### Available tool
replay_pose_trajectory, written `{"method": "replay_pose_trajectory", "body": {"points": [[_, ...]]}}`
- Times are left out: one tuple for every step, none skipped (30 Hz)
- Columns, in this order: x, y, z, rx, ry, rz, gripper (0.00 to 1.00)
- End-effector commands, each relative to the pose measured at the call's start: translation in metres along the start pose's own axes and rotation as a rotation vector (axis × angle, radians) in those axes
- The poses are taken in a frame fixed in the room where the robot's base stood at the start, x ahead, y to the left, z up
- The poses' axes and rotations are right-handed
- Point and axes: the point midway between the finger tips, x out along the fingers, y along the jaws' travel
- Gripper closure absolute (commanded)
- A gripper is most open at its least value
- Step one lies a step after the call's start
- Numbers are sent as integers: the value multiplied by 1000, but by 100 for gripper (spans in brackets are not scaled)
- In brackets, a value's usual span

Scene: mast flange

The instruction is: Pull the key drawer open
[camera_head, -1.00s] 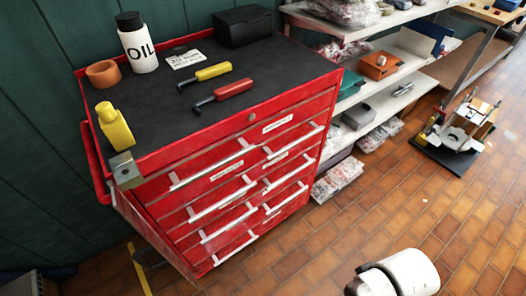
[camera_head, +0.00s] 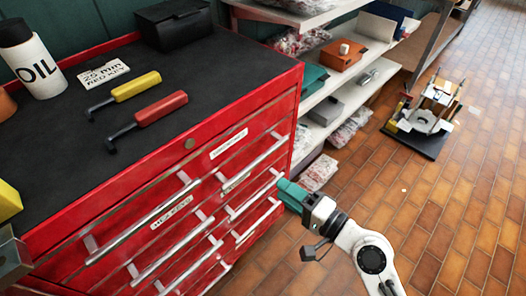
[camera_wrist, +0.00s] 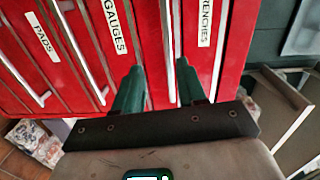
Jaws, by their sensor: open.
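The red tool cabinet (camera_head: 100,205) has two columns of drawers with silver bar handles. A left-column label (camera_head: 171,212) seems to read "HEX KEYS"; its drawer looks shut, with a bar handle (camera_head: 172,252) below. My gripper (camera_head: 281,186) is at the right column, left of the shelves, well right of that label. In the wrist view my gripper (camera_wrist: 160,66) is open, its green fingers to either side of a silver bar handle (camera_wrist: 167,30) between the "GAUGES" label (camera_wrist: 114,25) and the "WRENCHES" label (camera_wrist: 205,22). I cannot tell whether the fingers touch it.
On the cabinet top are a yellow-handled tool (camera_head: 135,87), a red-handled tool (camera_head: 160,107), an oil bottle (camera_head: 38,70), a card (camera_head: 103,74) and a black box (camera_head: 174,22). Loaded shelves (camera_head: 325,95) stand right. A black-based device (camera_head: 425,125) is on the otherwise clear floor.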

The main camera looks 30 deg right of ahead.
Motion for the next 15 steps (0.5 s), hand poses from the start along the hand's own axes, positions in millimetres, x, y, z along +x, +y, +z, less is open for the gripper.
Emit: {"method": "replay_pose_trajectory", "body": {"points": [[1, -1, -4, 33, 21, -25, 60], [1, -2, -6, 48, 29, -36, 60], [2, -4, -8, 62, 37, -46, 60], [3, -5, -9, 68, 40, -51, 60], [5, -6, -9, 71, 42, -53, 60], [8, -7, -9, 72, 42, -55, 60], [11, -8, -9, 71, 41, -55, 60], [15, -8, -9, 70, 40, -55, 60], [21, -9, -9, 70, 40, -54, 60], [26, -10, -10, 69, 40, -55, 60], [31, -10, -10, 69, 40, -55, 60], [38, -10, -10, 70, 39, -55, 60], [44, -11, -10, 69, 39, -55, 60], [50, -11, -10, 68, 39, -54, 60], [57, -12, -11, 67, 38, -54, 60]]}}
